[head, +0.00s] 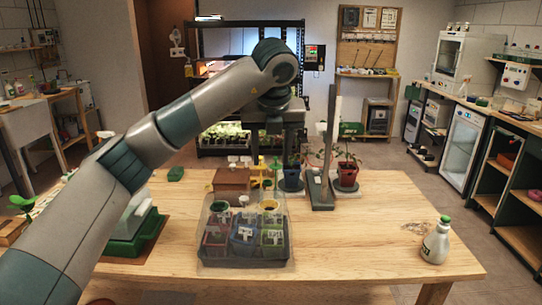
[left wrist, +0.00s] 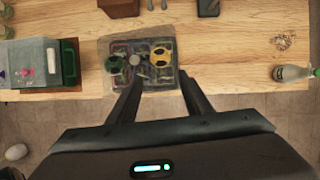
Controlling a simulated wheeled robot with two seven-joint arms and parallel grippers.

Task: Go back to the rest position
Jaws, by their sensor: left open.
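My left gripper (head: 273,163) hangs from the grey arm over the wooden table, above and beyond the clear tray (head: 245,262) as the head view shows it. In the left wrist view, its two dark fingers (left wrist: 158,84) are spread apart with nothing held between them. The tray (left wrist: 108,47) lies below and past the fingertips there. It holds several small labelled pots, among them a blue pot (head: 243,236). My right gripper is in neither view.
Two potted seedlings, one in a red pot (head: 347,177), stand at the back beside an upright stand (head: 322,190). A green-based box (head: 133,243) is partly behind my left arm. The table's right middle is mostly clear.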

